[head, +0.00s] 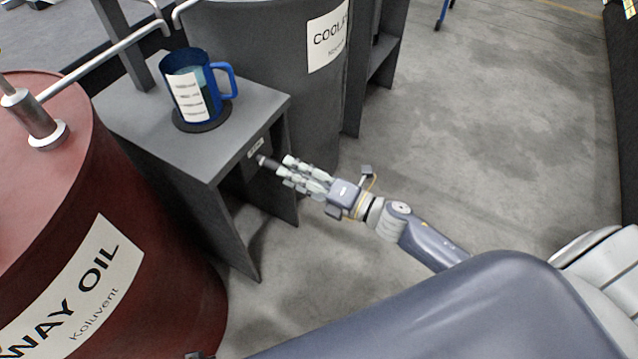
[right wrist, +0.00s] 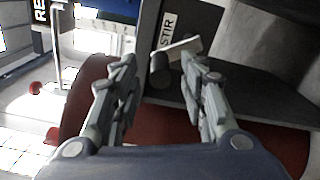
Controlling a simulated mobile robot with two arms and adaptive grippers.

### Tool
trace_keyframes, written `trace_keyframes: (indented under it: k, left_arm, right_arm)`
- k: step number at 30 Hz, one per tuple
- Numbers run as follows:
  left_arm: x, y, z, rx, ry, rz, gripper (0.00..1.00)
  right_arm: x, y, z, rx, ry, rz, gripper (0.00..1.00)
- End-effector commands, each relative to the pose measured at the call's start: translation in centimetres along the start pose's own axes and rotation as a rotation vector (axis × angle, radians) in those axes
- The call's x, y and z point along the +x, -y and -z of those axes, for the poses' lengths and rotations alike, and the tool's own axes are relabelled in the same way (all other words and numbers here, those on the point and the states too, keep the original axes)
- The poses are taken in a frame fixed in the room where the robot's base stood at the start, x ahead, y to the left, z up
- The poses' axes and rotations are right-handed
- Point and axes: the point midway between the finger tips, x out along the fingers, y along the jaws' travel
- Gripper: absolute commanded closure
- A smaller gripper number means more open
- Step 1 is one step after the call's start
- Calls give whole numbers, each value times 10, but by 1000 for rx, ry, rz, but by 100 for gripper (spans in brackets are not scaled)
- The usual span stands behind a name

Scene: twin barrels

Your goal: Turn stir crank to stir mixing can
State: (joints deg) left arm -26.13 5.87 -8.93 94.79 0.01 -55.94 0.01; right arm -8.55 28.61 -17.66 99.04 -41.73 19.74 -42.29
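The blue mixing can (head: 186,88) with a handle and a white label stands upright on a dark round pad on top of the grey stand. The stir crank (head: 265,161) sticks out of the stand's front below a small label. In the right wrist view the crank shows as a dark knob (right wrist: 159,71) with a pale arm, beside the STIR label (right wrist: 168,30). My right gripper (head: 284,167) is open, its fingers pointing at the crank. In the wrist view the knob lies between the fingertips; I cannot tell if they touch it. My left gripper is not seen.
A red barrel (head: 110,190) with a pipe fitting stands left of the grey stand (head: 205,160). A dark grey barrel (head: 245,45) labelled COOL stands behind it, with a dark frame (head: 380,70) beside it. The concrete floor (head: 480,120) to the right is clear.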

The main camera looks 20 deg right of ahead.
Motion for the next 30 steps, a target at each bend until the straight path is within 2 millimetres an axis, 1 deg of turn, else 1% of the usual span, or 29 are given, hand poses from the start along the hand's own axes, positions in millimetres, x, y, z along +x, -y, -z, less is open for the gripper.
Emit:
trace_keyframes:
  k: [1,6,9,12,18,26,28,29,30]
  left_arm:
    - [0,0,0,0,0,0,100]
    - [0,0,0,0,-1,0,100]
    - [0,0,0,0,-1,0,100]
    - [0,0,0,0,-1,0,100]
    - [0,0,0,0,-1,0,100]
    - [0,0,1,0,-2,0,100]
    - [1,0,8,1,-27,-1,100]
    - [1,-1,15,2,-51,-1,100]
    - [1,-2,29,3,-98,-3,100]
  right_arm:
    - [-12,2,1,1,-2,4,60]
    - [-43,1,1,1,-2,3,60]
    - [-58,1,1,2,-2,2,60]
    - [-68,0,1,2,-2,1,60]
    - [-76,0,1,0,-2,0,60]
    - [-76,0,1,0,-2,0,60]
    - [-76,3,1,-13,-7,6,60]
    - [-76,5,2,-27,-11,11,60]
    - [-76,10,3,-54,-20,22,60]
